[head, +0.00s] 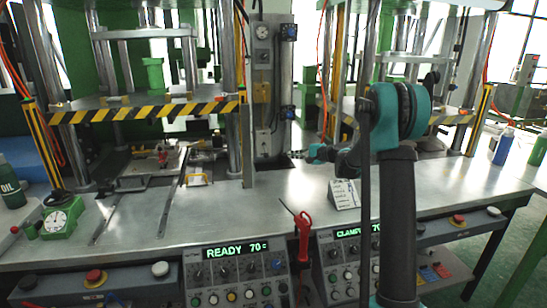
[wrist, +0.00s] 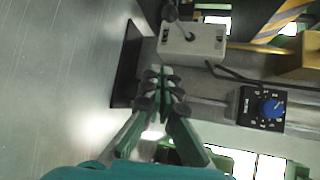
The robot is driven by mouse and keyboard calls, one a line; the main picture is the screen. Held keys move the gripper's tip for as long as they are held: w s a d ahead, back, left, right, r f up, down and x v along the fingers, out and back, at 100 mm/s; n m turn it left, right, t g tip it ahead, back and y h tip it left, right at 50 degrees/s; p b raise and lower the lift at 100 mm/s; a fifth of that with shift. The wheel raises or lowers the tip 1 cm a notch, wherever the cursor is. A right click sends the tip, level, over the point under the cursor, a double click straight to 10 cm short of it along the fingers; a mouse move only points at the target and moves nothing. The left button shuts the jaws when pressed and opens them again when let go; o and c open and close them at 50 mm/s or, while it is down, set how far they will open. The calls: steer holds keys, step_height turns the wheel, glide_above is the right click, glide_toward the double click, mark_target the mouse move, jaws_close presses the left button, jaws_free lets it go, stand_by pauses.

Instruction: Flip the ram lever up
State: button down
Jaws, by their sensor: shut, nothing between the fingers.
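The ram lever (wrist: 176,22) looks like a short dark stick with a rounded end on a small pale grey switch box (wrist: 192,46). In the wrist view it slants to the upper left from the box. In the head view the box (head: 264,142) is low on the grey upright panel; the lever is too small to make out there. My gripper (wrist: 163,72) is shut and empty, its dark fingertips just below the box in the wrist view, apart from the lever. In the head view my gripper (head: 299,154) is right of the box, in front of the panel's foot.
A blue dial (wrist: 272,107) is beside the box on the panel. Striped press plates (head: 145,110) and steel posts stand left and right. Bare steel table lies between.

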steer(key=x, duration=1)
steer(key=shift+a, duration=0.15)
steer(key=shift+s+a+r, duration=0.2)
steer(key=shift+s, duration=0.4)
steer(key=shift+s+a+r, duration=0.15)
steer(key=shift+s+r, duration=0.05)
steer(key=shift+s, duration=0.4)
steer(key=shift+s+a+r, duration=0.2)
steer(key=shift+s, duration=0.4)
steer(key=shift+s+r+g, duration=0.1)
steer(key=shift+r+g, duration=0.2)
